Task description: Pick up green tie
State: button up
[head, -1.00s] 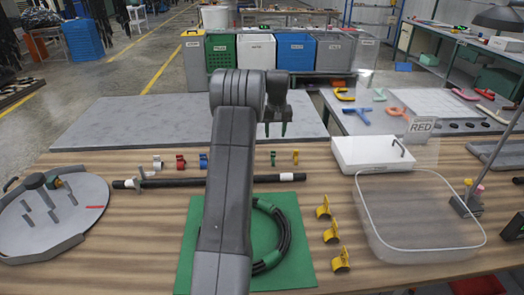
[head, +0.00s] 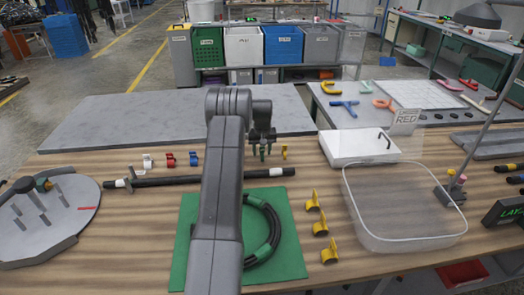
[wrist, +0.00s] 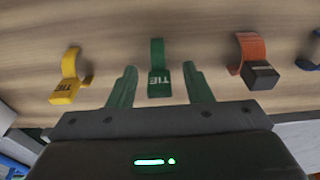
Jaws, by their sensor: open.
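The green tie (wrist: 159,82) stands on the wooden table in the wrist view, a curved strap with a lettered block. It lies between the two green fingers of my gripper (wrist: 161,70), with a gap on each side. My gripper is open and holds nothing. In the head view my gripper (head: 262,153) is low over the row of small ties, and it mostly hides the green tie there.
A yellow tie (wrist: 68,78) and an orange-red tie (wrist: 252,60) stand on either side. In the head view, a black hose (head: 225,177) lies just in front of the row. A coiled hose (head: 273,225) lies on a green mat (head: 291,257). A clear bin (head: 400,228) stands at right.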

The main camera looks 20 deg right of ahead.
jog(key=shift+f, duration=0.2)
grip_shut()
jog(key=shift+r, duration=0.1)
notch_tip(320, 180, up, 10)
jog(key=shift+b, duration=0.8)
jog(key=c, duration=0.8)
grip_release()
grip_shut()
